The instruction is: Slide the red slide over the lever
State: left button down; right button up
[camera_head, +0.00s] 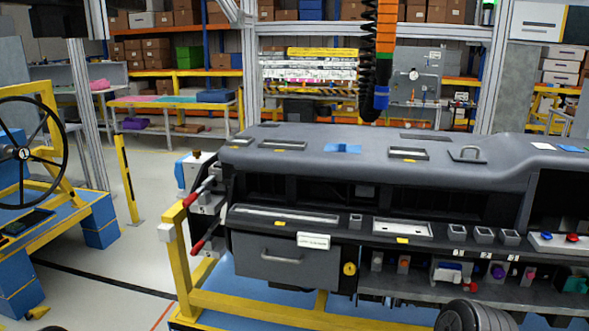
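Two levers with red grips stick out from the left end of the dashboard module, an upper lever (199,193) and a lower lever (204,240). Both are tilted. On the right, a white panel (545,246) on the module's ledge carries a small red part (572,238) and a blue part. Another small reddish part shows low in the module's lower row (471,286). I cannot tell which red part is the slide. Neither of my grippers can be made out in the view.
The grey dashboard module (300,150) stands on a yellow frame (181,262). A steering wheel rig (22,150) is at the left. A dark ribbed round thing (475,316) shows at the bottom right.

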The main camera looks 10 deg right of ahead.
aim_at(472, 286)
jog(key=z, duration=1.35)
